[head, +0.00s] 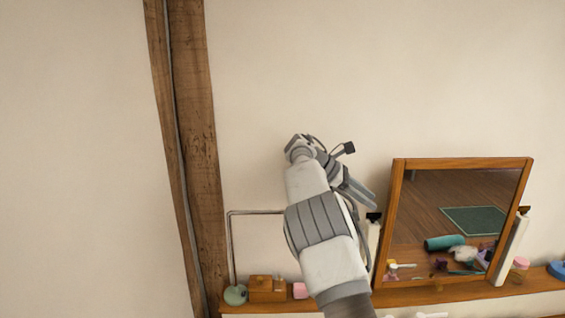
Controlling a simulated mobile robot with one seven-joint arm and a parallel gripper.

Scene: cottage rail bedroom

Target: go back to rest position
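My gripper (360,194) is raised in front of the cream wall, just left of the mirror. It points down and to the right. Its fingers look close together, but their tips are too small and angled to tell whether they are open or shut. I see nothing hanging from it. My arm rises from the bottom centre and hides part of the dresser top behind it.
A wood-framed mirror (397,222) stands on a wooden dresser top (460,296). A small wooden box (267,289), a green round-based stand (235,295) and a pink item (300,290) sit left of my arm. A timber post (185,130) runs up the wall; the upper wall is clear.

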